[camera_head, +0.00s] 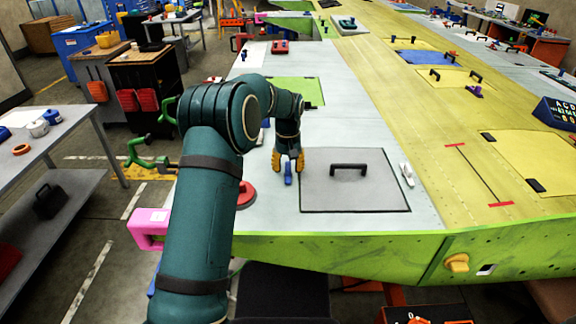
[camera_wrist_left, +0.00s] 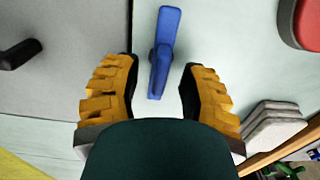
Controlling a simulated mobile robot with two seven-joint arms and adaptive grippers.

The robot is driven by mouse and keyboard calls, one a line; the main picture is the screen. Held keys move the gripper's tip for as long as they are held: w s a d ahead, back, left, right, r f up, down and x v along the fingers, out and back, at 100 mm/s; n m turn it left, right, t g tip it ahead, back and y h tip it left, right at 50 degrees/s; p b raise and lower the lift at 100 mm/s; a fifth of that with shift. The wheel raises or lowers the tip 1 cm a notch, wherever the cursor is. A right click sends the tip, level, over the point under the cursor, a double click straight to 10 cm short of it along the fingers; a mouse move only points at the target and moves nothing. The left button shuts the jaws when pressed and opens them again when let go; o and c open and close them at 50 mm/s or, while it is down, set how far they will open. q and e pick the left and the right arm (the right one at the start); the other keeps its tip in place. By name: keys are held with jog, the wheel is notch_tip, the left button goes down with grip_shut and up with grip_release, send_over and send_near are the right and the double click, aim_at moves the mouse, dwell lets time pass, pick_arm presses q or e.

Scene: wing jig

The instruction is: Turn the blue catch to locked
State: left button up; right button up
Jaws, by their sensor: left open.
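The blue catch (camera_head: 288,176) sits on the pale wing surface, at the left edge of the grey hatch panel (camera_head: 385,190) with a black handle (camera_head: 349,169). In the left wrist view the blue catch (camera_wrist_left: 163,50) lies lengthwise, close beside the panel seam. My left gripper (camera_head: 288,163) is over the catch, fingers pointing down. In the left wrist view its yellow fingers (camera_wrist_left: 157,92) are open, one on each side of the catch's near end, with gaps to both. I cannot tell the exact height of the fingertips. My right gripper is in neither view.
A red round object (camera_head: 246,194) lies left of the hatch, partly behind my left arm. A white object (camera_head: 407,174) lies right of the hatch. A pink clamp (camera_head: 148,228) is on the wing's left edge. Grey stacked pads (camera_wrist_left: 272,125) show in the wrist view.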

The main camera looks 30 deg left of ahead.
pick_arm(q)
grip_shut()
jog(key=shift+m, duration=0.5)
jog(key=m+p, duration=0.1)
jog(key=m, duration=0.2)
jog(key=shift+d, duration=0.1)
jog(key=m, duration=0.2)
jog(key=m+p, duration=0.1)
jog(key=m, duration=0.1)
jog(key=shift+d+m, duration=0.2)
jog(key=shift+m, duration=0.1)
jog(key=m+p, duration=0.1)
jog(key=m, duration=0.4)
jog(key=shift+s+d, duration=0.1)
jog(key=shift+d, duration=0.05)
jog(key=shift+s+d+m+p, duration=0.1)
jog(key=shift+m+p, duration=0.2)
jog(key=shift+m, duration=1.8)
jog(key=shift+f+m, duration=0.1)
jog(key=shift+m, duration=0.2)
